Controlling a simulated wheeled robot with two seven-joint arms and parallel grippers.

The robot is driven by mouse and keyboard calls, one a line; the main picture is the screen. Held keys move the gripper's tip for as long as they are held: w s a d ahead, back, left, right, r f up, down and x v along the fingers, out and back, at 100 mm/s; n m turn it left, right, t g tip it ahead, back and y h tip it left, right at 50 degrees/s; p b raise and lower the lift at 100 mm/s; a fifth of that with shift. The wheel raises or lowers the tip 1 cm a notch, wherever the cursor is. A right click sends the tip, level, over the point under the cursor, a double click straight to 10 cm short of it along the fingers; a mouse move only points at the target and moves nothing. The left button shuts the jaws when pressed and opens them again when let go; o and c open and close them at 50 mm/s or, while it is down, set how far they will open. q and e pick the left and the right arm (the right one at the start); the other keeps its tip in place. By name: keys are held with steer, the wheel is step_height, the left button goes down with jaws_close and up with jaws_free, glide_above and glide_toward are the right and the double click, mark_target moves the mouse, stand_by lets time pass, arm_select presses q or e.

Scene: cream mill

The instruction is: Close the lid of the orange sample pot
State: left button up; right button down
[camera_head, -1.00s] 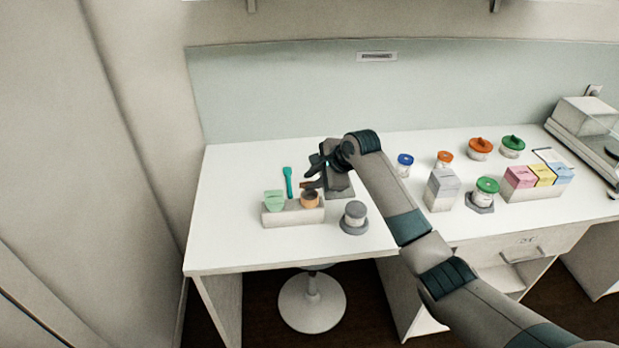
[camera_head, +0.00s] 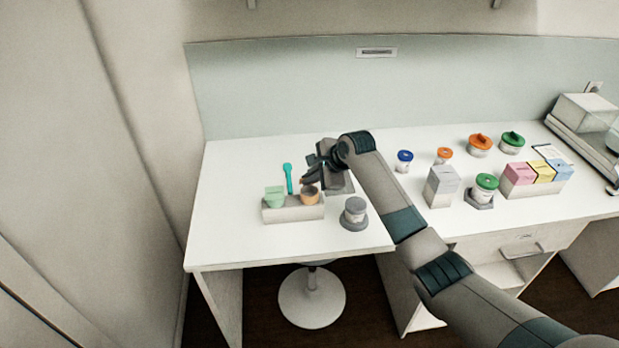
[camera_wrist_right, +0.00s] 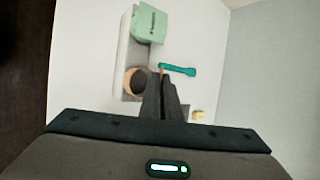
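The orange sample pot (camera_head: 310,198) sits in the right part of a pale holder block (camera_head: 293,214). In the right wrist view the pot (camera_wrist_right: 134,83) shows an open, dark mouth. A brownish lid edge (camera_head: 306,183) is tilted up at the pot's back, partly hidden by my gripper. My right gripper (camera_head: 314,170) is just above and behind the pot, beside the lid. In the right wrist view its fingers (camera_wrist_right: 161,82) are together, with a thin orange-brown sliver at their tips; I cannot tell whether they grip it. My left gripper is out of view.
Several lidded jars, a grey box (camera_head: 440,186) and coloured boxes (camera_head: 541,178) stand farther right. The table's left side is clear.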

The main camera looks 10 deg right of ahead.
steer(key=shift+s+f, duration=0.1)
steer(key=shift+s, duration=0.05)
steer(key=shift+s+f+t, duration=0.35)
steer(key=shift+s+t, duration=0.05)
steer(key=shift+t, duration=0.5)
steer(key=shift+s+a+f+n+t, duration=0.1)
steer(key=shift+s+f+n+t, duration=0.25)
steer(key=shift+t, duration=0.25)
steer(key=t+b, duration=0.1)
steer(key=f+t+b, duration=0.1)
steer(key=shift+s+f+n+t+y, duration=0.15)
steer(key=shift+s+n+t+y, duration=0.1)
steer(key=shift+n+t+y, duration=0.1)
steer(key=shift+s+t+b, duration=0.1)
steer(key=shift+t+b, duration=0.25)
steer(key=shift+b, duration=0.3)
